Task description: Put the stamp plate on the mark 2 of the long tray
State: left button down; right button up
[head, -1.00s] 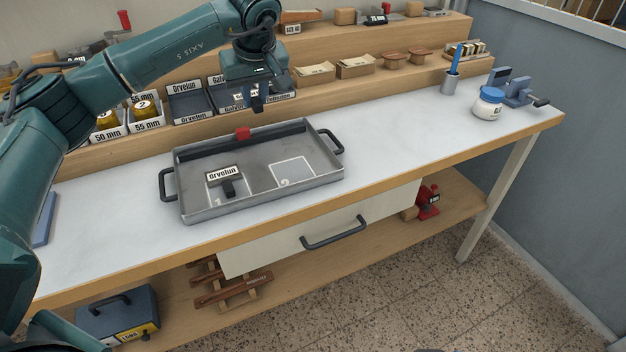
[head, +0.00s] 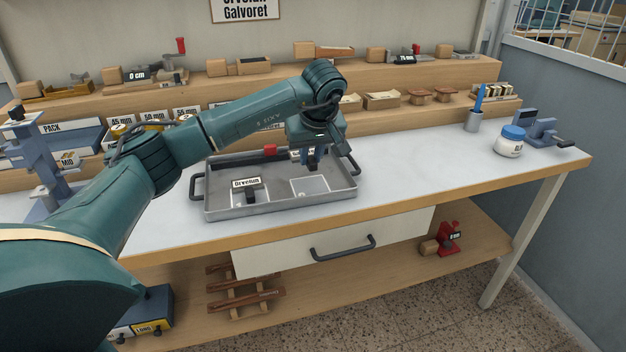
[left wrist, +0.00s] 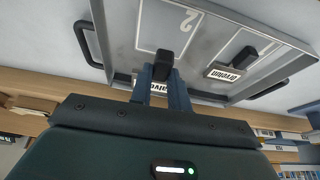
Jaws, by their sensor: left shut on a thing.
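The long tray (head: 280,208) stands on the white bench top, with a black handle at each end. Mark 2 (head: 309,188), a white outlined square, is bare on the tray's right half; its number 2 shows in the left wrist view (left wrist: 186,20). A plate labelled Orvelun (head: 246,184) with a black grip sits in the left half. My left gripper (head: 313,162) is shut on the stamp plate (left wrist: 158,88), whose partly hidden label starts with "Galv". The plate's black grip (left wrist: 165,64) shows between the fingers. The gripper is above the tray's right half.
Stepped wooden shelves with labelled boxes rise behind. A white jar with a blue lid (head: 510,141), a pen cup (head: 473,122) and a small vise (head: 535,128) stand at right. The bench between is clear.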

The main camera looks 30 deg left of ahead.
aim_at(311, 189)
pick_arm(q)
jog(key=shift+f, duration=2.75)
jog(key=shift+f, duration=0.2)
jog(key=c, duration=1.3)
grip_release()
jog(key=shift+r, duration=0.2)
jog(key=v, duration=1.2)
